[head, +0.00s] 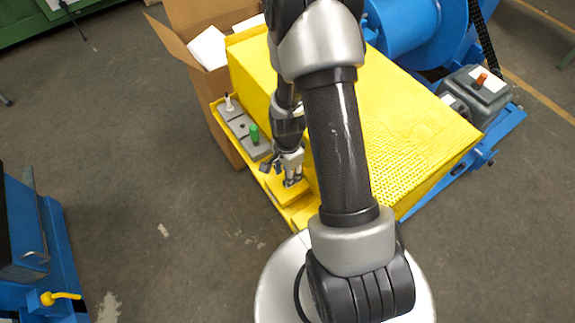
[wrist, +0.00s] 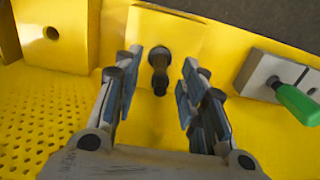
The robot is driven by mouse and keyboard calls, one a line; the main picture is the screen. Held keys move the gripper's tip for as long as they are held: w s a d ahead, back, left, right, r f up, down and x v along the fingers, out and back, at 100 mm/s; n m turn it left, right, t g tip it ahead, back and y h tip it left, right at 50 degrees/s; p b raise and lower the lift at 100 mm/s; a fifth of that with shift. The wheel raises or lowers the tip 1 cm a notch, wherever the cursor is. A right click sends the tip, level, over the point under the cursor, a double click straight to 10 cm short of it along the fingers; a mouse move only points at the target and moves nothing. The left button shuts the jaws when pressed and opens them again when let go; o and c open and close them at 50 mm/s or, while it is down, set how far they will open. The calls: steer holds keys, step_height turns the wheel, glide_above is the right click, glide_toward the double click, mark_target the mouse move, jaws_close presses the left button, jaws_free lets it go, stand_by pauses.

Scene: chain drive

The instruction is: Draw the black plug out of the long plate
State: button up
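The black plug (wrist: 159,72) shows in the wrist view, standing at a yellow plate or block (wrist: 180,32); I cannot tell how deep it sits. My gripper (wrist: 161,62) is open, with one finger to the left of the plug and one to the right. A gap shows on both sides, so neither finger appears to touch it. In the head view my gripper (head: 291,181) is low over the yellow block (head: 287,194), and its fingers hide the black plug.
A grey plate (head: 238,124) with a green plug (head: 254,134) and a white plug (head: 229,103) lies beside the block. The green plug (wrist: 297,103) is close right of my gripper. A large yellow guard (head: 400,135) and cardboard box (head: 216,92) stand nearby.

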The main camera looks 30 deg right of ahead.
steer(key=shift+f+b, duration=0.3)
steer(key=shift+f, duration=1.05)
steer(key=shift+c, duration=0.2)
jaws_close()
